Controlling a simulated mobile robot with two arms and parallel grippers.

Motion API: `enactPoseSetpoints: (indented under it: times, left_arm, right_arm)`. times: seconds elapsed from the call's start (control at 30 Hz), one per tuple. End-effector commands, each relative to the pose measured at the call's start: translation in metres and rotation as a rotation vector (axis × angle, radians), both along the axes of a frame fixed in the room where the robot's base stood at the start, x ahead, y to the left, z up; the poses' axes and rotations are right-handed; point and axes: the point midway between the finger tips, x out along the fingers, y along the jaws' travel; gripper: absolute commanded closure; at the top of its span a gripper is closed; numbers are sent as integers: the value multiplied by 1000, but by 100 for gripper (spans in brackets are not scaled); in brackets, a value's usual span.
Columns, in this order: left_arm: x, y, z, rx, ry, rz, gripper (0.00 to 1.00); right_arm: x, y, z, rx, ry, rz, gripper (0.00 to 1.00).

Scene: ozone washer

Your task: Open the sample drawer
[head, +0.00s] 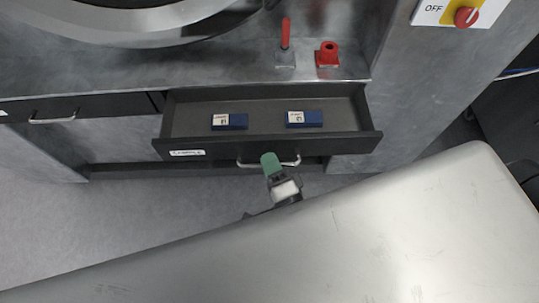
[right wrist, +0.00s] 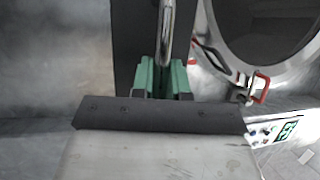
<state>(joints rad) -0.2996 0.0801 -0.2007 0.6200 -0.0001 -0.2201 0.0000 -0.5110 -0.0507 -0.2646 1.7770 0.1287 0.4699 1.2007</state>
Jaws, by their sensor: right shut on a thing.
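The sample drawer (head: 356,141) is dark and stands pulled out of the grey machine in the head view, its inside open to view. Two small blue boxes with white labels, a left one (head: 236,122) and a right one (head: 310,119), lie in it. A metal bar handle (head: 290,163) runs along its front. My right gripper (head: 271,166), with green fingers, is at this handle. In the right wrist view the green fingers (right wrist: 161,77) are shut on the handle bar (right wrist: 167,30). My left gripper is not in view.
A second, closed drawer with a handle (head: 52,120) is at the left. A red lever (head: 286,34) and a red knob (head: 328,53) stand on the ledge above the open drawer. A red-and-yellow switch (head: 466,17) is at upper right. Grey floor (head: 110,220) is clear at lower left.

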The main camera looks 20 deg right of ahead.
Motion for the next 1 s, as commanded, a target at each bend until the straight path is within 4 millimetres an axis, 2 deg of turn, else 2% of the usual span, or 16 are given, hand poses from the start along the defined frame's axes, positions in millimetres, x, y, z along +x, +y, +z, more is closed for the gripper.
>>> enactPoseSetpoints:
  times: [0.2, 0.23, 0.37, 0.63, 0.73, 0.87, 1.0]
  left_arm:
    - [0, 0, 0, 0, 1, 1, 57]
    - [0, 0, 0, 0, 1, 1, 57]
    - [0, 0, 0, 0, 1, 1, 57]
    - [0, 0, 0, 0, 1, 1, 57]
    - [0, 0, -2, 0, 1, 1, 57]
    - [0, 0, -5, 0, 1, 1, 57]
    - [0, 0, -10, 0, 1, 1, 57]
  right_arm:
    - [0, 0, -1, -1, 3, 1, 100]
    - [0, 0, -1, -1, 3, 1, 81]
    - [0, 0, -1, -1, 2, 1, 61]
    - [0, 0, -1, -1, 1, 1, 60]
    - [-6, -1, -2, 0, 2, 1, 60]
    - [-26, -3, -7, -2, 5, 2, 60]
    - [-55, -7, -13, -2, 6, 2, 60]
